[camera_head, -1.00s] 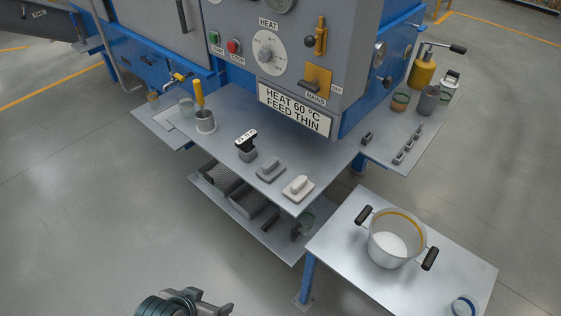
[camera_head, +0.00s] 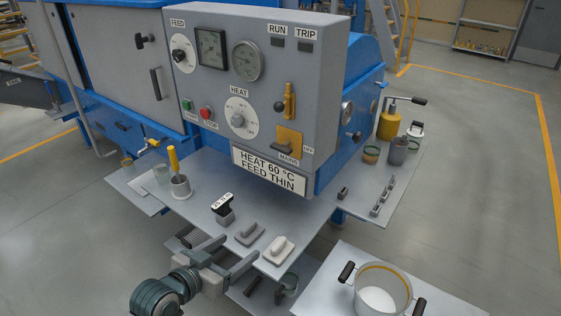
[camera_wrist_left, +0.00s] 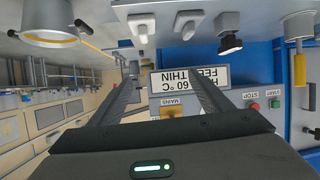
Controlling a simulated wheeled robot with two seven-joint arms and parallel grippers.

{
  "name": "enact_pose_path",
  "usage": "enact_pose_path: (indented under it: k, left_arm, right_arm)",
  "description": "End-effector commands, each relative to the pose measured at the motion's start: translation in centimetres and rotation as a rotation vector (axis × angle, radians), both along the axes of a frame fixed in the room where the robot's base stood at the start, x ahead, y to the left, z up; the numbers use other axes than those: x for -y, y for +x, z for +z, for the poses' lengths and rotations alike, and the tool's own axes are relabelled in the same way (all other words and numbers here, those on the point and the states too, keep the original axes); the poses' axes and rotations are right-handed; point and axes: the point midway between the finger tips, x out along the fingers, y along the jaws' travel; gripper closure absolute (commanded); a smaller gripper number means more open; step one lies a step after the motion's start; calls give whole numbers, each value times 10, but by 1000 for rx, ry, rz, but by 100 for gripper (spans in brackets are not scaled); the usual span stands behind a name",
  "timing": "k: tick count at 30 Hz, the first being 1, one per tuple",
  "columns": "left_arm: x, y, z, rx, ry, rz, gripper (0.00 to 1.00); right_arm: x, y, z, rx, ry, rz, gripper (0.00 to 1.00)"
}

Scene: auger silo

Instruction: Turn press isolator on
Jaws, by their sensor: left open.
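The isolator, a dark handle on a yellow plate marked MAINS (camera_head: 289,140), sits at the lower right of the grey control panel. An OFF mark is at its right, and the handle lies slanted across the plate. In the left wrist view, the yellow plate (camera_wrist_left: 172,113) shows upside down between the fingers, partly hidden. My left gripper (camera_head: 240,257) is open and empty, low in front of the panel by the shelf's front edge. Its two spread fingers (camera_wrist_left: 163,78) also show in the wrist view. It is well apart from the isolator. My right gripper is not in view.
Above the isolator is a yellow lever with a black knob (camera_head: 280,106). A heat dial (camera_head: 239,118) and a red stop button (camera_head: 206,112) are to its left. The sign (camera_head: 268,170) hangs below.

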Motion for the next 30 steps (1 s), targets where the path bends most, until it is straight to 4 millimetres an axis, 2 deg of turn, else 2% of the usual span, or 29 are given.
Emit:
enact_pose_path:
  k: [1,6,9,13,18,30]
  left_arm:
    - [3,17,17,47,-18,-14,28]
    - [12,58,73,189,-91,-54,28]
    - [15,76,101,255,-129,-69,28]
    - [15,91,128,314,-163,-82,28]
    - [16,100,144,348,-184,-89,28]
    - [16,101,145,351,-186,-89,28]
  right_arm:
    - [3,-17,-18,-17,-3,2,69]
    - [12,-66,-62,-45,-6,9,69]
    - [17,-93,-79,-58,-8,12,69]
    - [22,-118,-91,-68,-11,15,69]
    - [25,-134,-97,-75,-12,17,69]
    - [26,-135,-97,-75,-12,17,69]
